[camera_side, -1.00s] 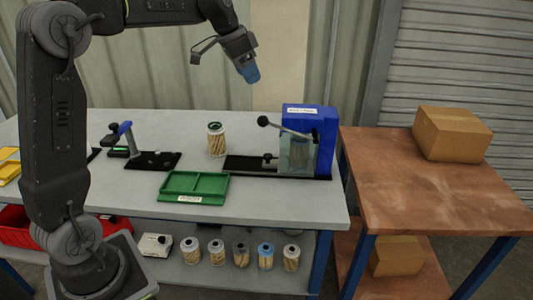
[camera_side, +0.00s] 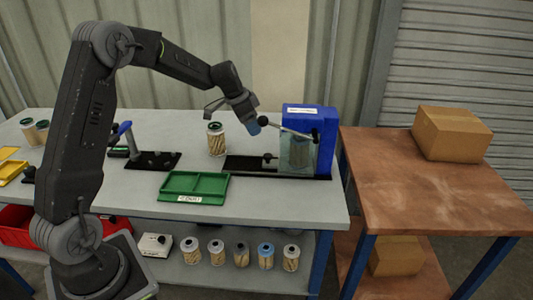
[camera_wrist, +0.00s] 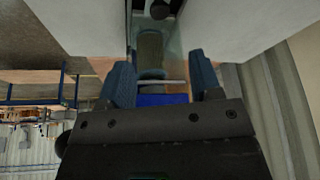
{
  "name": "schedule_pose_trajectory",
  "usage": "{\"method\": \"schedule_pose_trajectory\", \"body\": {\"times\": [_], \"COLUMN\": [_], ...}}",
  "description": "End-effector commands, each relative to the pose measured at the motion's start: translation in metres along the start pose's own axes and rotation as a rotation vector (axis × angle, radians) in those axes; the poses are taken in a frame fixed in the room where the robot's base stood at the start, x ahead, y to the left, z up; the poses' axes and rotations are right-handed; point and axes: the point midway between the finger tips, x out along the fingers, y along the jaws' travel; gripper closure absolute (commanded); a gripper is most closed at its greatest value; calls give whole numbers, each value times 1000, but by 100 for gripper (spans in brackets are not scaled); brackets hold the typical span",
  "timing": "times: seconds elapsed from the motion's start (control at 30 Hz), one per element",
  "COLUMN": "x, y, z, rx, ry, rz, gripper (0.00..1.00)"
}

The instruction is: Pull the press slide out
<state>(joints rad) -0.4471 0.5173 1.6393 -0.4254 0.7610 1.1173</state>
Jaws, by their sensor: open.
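The blue press (camera_side: 326,150) stands at the right end of the bench, with a clear guard in front and a lever ending in a black ball (camera_side: 263,120). Its black slide track (camera_side: 248,164) runs left along the bench, with a small dark knob (camera_side: 268,157) on it just left of the guard. A cartridge appears dimly inside the guard. My gripper (camera_side: 254,128) is open and empty, above the track and just left of the lever ball. In the wrist view my open blue fingers (camera_wrist: 160,85) frame the press area, and a dark knob (camera_wrist: 160,10) shows at the top.
A cartridge with a green top (camera_side: 216,139) stands left of my gripper. A green tray (camera_side: 194,186) lies in front of the track. A small lever fixture (camera_side: 128,140) stands farther left. A cardboard box (camera_side: 453,133) sits on the side table.

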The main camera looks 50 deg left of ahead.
Motion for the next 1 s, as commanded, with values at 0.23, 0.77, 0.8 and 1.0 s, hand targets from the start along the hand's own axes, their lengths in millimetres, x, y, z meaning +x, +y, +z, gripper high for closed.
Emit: {"method": "schedule_pose_trajectory", "body": {"times": [0.23,0.77,0.8,1.0], "x": [48,124,126,127], "y": [1,0,0,0], "z": [1,0,0,0], "rx": [0,0,0,-1], "ry": [-4,-2,-2,-1], "rz": [3,0,-1,-1], "gripper": [42,42,42,42]}}
